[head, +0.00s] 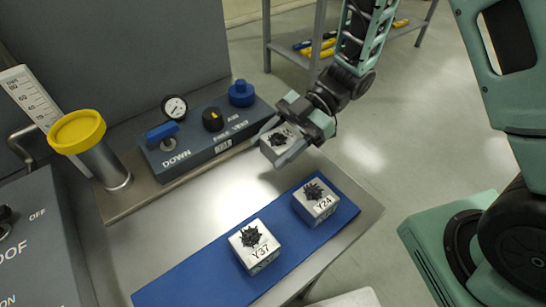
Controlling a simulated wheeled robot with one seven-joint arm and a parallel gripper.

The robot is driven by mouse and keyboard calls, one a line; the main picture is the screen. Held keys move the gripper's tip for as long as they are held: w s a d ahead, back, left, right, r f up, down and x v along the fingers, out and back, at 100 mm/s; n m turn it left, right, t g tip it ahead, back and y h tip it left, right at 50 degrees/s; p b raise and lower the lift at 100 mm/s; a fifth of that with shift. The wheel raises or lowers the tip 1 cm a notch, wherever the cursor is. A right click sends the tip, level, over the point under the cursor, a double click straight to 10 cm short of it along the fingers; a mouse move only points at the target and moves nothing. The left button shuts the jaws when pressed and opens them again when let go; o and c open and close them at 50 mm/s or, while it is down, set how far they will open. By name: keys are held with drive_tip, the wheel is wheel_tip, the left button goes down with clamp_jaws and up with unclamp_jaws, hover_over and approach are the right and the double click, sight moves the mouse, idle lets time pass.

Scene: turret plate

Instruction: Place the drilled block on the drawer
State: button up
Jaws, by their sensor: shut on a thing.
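My gripper (290,135) is shut on a small grey block (269,151) with a dark patch on top, held near the right end of the control panel. I cannot tell whether it is clear of the worktop. Two similar pale blocks with dark, spiky clumps on top rest on a blue mat: one marked Y37 (262,258) and one marked Y24 (322,210). I cannot tell from their tops which block is drilled. No drawer is clearly recognisable; a pale edge (352,299) shows at the bottom, cut off by the frame.
The blue mat (185,283) lies along the worktop's front edge. A grey control panel (190,150) with a gauge, knobs and a blue lever reading DOWN stands behind. A yellow-capped cylinder (77,130) stands left. The worktop (215,195) between panel and mat is bare.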

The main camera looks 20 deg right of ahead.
sight(275, 160)
drive_tip(key=shift+f, duration=1.95)
drive_tip(key=shift+f, duration=0.1)
drive_tip(key=o, duration=1.3)
drive_tip(key=shift+c, duration=0.2)
